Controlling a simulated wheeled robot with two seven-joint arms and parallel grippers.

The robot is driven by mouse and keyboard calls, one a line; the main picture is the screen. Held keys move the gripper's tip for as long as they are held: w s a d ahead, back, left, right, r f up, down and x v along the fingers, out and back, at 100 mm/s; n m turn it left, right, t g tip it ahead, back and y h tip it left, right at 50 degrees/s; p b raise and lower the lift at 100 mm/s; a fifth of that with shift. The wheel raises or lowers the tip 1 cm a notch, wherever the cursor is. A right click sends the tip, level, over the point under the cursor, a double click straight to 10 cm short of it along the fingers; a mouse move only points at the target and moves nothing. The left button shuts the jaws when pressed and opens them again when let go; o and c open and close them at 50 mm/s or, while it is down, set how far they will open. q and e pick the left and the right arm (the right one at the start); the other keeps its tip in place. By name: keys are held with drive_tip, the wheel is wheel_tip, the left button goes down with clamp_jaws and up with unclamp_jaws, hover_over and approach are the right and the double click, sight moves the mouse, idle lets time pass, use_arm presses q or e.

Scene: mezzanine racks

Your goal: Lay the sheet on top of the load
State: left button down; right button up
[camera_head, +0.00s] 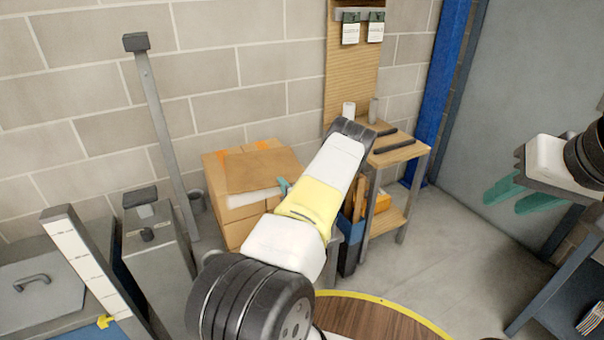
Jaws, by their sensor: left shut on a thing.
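The load is a stack of light brown cartons (238,228) with orange tape marks, standing against the block wall. A flat brown sheet (262,171) is over the top of the load, with a white layer showing under its front edge. I cannot tell whether the sheet rests fully on the load or is slightly above it. My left gripper (284,187) is at the sheet's right edge, shut on it; my forearm hides most of the gripper. My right gripper (519,196) is far to the right, with its teal fingers apart and nothing between them.
A wooden stand (400,152) with dark bars on top is right of the load. A blue bin (350,232) sits beside it. A grey post (163,130) and grey cabinet (157,245) are on the left. A round wooden top (365,318) is at the bottom. Floor at right is clear.

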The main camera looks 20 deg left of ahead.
use_arm(q)
drive_tip(key=c, duration=2)
unclamp_jaws()
drive_tip(key=shift+f, duration=0.15)
drive_tip(key=o, duration=0.4)
